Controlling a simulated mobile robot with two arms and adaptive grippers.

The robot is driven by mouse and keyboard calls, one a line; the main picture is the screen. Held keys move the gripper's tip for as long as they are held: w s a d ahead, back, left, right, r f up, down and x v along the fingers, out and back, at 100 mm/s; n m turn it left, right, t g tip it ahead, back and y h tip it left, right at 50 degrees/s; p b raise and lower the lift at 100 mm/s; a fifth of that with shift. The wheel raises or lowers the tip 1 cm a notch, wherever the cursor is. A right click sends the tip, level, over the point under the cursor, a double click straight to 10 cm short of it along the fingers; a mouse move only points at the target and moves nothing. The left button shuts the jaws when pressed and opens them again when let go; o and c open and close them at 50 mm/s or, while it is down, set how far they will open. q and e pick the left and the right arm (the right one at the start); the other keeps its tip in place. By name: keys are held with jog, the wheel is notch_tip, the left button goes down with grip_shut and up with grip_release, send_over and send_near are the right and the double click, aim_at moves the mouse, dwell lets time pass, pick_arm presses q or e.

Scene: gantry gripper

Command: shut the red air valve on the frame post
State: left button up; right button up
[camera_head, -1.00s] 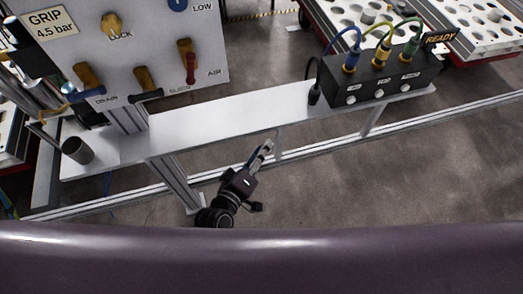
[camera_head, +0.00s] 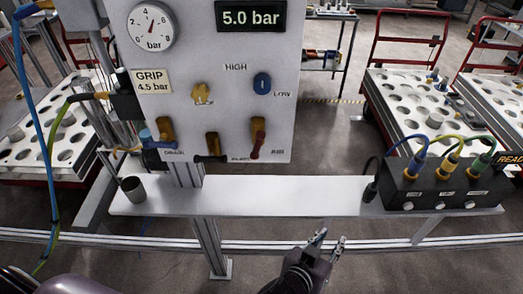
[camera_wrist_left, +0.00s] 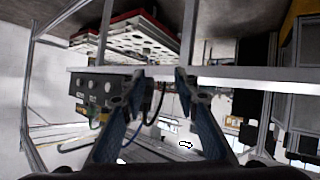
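The red air valve (camera_head: 257,146) is at the lower right of the grey panel (camera_head: 215,55), above the AIR label. Its red handle hangs down from a brass-coloured body and tilts slightly left. My left gripper (camera_head: 328,241) is below and to the right of the valve, in front of the white shelf and apart from the panel. Its two fingers are spread and empty. The left wrist view shows the same open fingers (camera_wrist_left: 157,83), with the valve not visible there. My right gripper is in neither view.
A blue-handled drain valve (camera_head: 160,140) and a black-handled valve (camera_head: 211,150) sit left of the red one. The shelf (camera_head: 290,190) holds a grey cup (camera_head: 133,188) and a black connector box (camera_head: 428,192) with cables. The display (camera_head: 250,17) reads 5.0 bar.

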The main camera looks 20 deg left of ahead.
pick_arm(q)
jog(key=w+a+r+t+y, duration=0.25)
jog(key=a+r+y, duration=0.4)
jog(key=r, duration=0.45)
jog(key=n+t+y, duration=0.2)
jog(key=n+y, duration=0.3)
jog(key=y, duration=0.2)
send_near(259, 147)
jog(key=x, duration=0.2)
jog(key=p+x, duration=0.3)
jog(key=x, duration=0.3)
jog(key=shift+w+a+r, duration=0.1)
jog(key=shift+w+r, duration=0.05)
jog(key=shift+w+a, duration=0.25)
jog(key=shift+w, duration=0.2)
grip_shut()
